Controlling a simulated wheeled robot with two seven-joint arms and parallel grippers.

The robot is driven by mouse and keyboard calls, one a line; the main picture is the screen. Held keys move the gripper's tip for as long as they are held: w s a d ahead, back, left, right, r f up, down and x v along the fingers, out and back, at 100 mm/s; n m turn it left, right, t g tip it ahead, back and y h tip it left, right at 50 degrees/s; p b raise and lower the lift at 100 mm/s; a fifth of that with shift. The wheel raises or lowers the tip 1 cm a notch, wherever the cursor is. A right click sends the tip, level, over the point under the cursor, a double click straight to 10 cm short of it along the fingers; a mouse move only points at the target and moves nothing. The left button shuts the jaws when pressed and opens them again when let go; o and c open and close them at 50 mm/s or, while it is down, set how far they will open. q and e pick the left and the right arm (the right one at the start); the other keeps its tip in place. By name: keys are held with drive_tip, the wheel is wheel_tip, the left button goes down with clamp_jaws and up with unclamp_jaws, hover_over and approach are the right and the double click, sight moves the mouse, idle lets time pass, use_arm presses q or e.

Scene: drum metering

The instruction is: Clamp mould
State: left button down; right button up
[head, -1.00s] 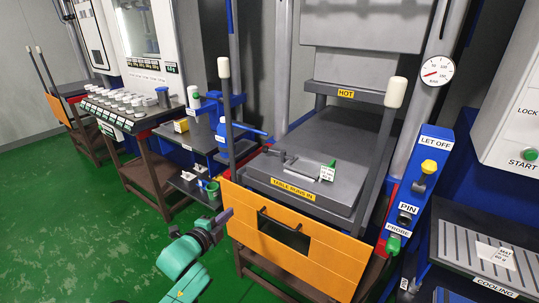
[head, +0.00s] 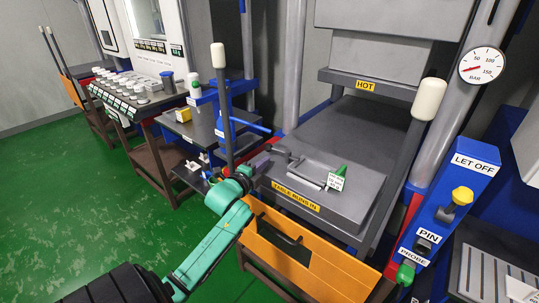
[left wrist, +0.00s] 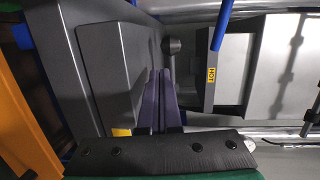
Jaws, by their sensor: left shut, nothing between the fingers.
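The mould (head: 352,193) is a flat grey block on the press table, with a dark lever or bar (head: 287,153) at its left and a green-handled part with a white tag (head: 336,181) on top. My left gripper (head: 260,162) is shut and empty at the left edge of the table, close to the dark lever; I cannot tell whether they touch. In the left wrist view its purple fingers (left wrist: 161,100) are together, beside a grey block, with a dark round end (left wrist: 172,46) beyond the tips. My right gripper is out of view.
An orange front guard (head: 290,248) hangs before the table. A white-tipped post (head: 427,100) stands at the right, another (head: 218,56) at the left. A small side shelf holding small items is beside my left arm.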

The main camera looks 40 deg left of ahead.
sight(273, 149)
use_arm(q)
drive_tip(key=shift+w+a+r, duration=0.15)
drive_tip(key=shift+w+r, duration=0.1)
drive_tip(key=shift+w, duration=0.35)
drive_tip(key=shift+w+a+r, duration=0.1)
drive_tip(key=shift+w+r, duration=0.15)
drive_tip(key=shift+w, duration=0.75)
drive_tip(key=shift+f, duration=0.1)
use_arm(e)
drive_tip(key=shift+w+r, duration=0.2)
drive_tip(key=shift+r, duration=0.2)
use_arm(q)
drive_tip(key=shift+a, duration=0.1)
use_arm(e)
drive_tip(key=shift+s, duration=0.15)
use_arm(q)
drive_tip(key=shift+w+a+r, duration=0.25)
drive_tip(key=shift+w+a, duration=0.1)
drive_tip(key=shift+w, duration=0.3)
drive_tip(key=shift+r, duration=0.1)
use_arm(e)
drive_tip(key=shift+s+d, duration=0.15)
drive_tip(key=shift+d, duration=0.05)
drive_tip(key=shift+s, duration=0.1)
